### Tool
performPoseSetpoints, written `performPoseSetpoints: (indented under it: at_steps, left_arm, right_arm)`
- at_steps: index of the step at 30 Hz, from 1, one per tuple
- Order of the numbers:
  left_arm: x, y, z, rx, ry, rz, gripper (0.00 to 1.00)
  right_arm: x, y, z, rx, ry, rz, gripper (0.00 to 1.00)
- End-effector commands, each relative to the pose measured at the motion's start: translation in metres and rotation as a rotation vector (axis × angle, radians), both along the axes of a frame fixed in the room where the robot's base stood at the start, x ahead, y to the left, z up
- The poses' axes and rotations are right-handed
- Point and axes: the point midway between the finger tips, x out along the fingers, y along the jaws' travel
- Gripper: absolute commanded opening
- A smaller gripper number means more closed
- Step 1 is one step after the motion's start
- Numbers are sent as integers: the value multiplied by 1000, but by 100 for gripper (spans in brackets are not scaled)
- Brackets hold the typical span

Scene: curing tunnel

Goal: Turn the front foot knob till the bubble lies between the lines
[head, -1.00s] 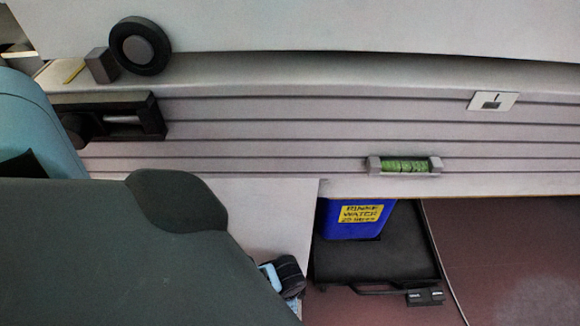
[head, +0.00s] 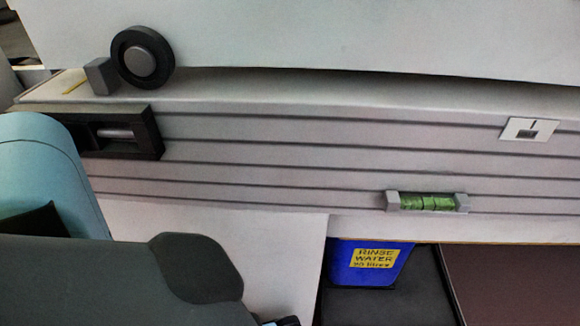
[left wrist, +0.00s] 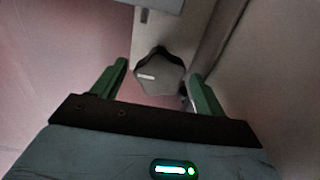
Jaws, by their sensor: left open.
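The spirit level vial (head: 428,202), a green tube between grey end blocks, sits on the ribbed panel at the right in the head view. Dark lines cross the green tube, but I cannot make out where the bubble lies. In the left wrist view a grey lobed knob (left wrist: 160,72) with a white mark shows beyond my fingers. My left gripper (left wrist: 159,69) is open, one green finger on each side of the knob in the picture; I cannot tell how deep they reach. In the head view my left arm hides the lower left. My right gripper is not in view.
A blue rinse water container (head: 347,276) stands low, below the panel. A black wheel (head: 142,57) and a grey block (head: 99,76) are at the upper left. A black recessed fitting (head: 152,131) and a small white slotted plate (head: 530,129) are on the ribbed panel.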

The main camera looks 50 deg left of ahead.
Motion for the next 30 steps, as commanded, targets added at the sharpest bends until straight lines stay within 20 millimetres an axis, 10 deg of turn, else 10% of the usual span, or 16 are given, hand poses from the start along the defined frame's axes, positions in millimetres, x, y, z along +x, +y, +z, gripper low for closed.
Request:
performPoseSetpoints:
  at_steps: [13,30]
  left_arm:
    - [0,0,0,0,0,0,28]
    - [0,0,3,-1,1,203,28]
  right_arm:
    - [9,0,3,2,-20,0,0]
    - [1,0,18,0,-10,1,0]
